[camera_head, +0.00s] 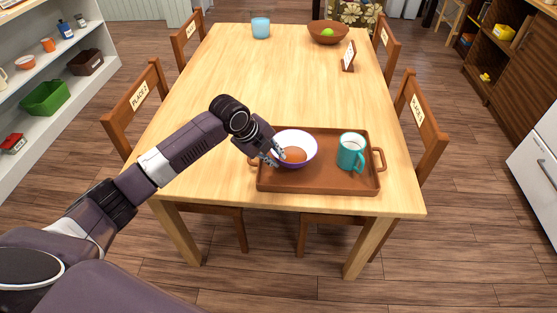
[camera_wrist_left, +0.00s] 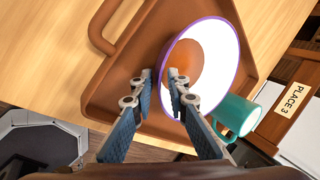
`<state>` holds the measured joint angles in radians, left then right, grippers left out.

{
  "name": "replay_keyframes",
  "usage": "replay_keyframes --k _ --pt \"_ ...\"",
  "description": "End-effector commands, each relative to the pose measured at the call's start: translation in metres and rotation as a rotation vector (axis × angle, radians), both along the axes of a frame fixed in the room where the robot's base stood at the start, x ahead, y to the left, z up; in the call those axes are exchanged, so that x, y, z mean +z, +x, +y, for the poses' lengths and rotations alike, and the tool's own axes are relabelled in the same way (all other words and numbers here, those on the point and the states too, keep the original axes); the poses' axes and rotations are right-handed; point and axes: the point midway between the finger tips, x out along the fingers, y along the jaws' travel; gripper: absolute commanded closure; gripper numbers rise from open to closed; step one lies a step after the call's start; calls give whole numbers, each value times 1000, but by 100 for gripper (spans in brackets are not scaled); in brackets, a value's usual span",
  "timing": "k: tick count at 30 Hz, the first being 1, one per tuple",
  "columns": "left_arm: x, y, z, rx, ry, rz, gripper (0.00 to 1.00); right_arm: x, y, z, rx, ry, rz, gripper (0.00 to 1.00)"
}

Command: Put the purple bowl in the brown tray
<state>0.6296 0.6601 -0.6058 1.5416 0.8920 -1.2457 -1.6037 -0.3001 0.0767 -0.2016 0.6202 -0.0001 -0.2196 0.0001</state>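The purple bowl (camera_head: 301,137), with a white inside and a round orange-brown area at its bottom, is within the left part of the brown tray (camera_head: 325,181). In the wrist view the bowl (camera_wrist_left: 222,52) shows its purple rim in front of the tray (camera_wrist_left: 112,92). My left gripper (camera_head: 276,157) is at the bowl's near-left side. In the wrist view its fingers (camera_wrist_left: 161,80) are apart, one on each side of the rim, with a gap between them. The bowl's underside is hidden. My right gripper is not in view.
A teal mug (camera_head: 350,154) stands in the tray's right part and also shows in the wrist view (camera_wrist_left: 238,114). The table's middle (camera_head: 260,85) is clear.

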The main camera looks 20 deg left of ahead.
Motion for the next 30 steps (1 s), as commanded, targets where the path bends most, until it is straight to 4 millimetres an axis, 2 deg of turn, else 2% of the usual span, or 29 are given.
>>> replay_keyframes --k 6,12,18,30 --pt "43 -20 13 0 3 -3 85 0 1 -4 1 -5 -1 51" --pt "72 -35 20 0 1 -1 85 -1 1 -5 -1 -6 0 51" --pt "84 -41 23 0 -1 1 85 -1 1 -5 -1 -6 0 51" --pt "84 -41 23 0 -1 2 85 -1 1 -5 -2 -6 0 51"
